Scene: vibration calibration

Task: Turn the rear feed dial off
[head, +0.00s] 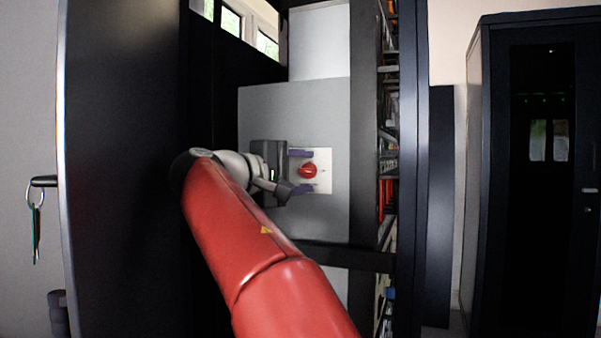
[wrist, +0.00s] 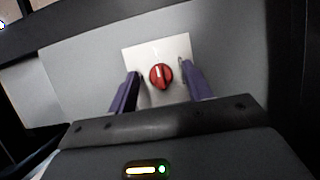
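The feed dial is a round red knob (head: 308,170) on a white plate (head: 322,158), fixed to a grey panel inside the open cabinet. In the wrist view the red knob (wrist: 161,76) has a pale pointer mark that is close to upright in the picture. The white plate (wrist: 178,48) shows behind it. My gripper (head: 302,171) is open, with one purple finger above the knob and one below it in the head view. In the wrist view the fingers of my gripper (wrist: 160,82) stand on either side of the knob, with a gap on both sides.
An open black cabinet door (head: 125,150) stands at the left, with keys (head: 35,228) hanging from its lock. A dark frame post (head: 413,150) and racked equipment (head: 388,130) are right of the panel. Another black cabinet (head: 535,160) stands at the far right.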

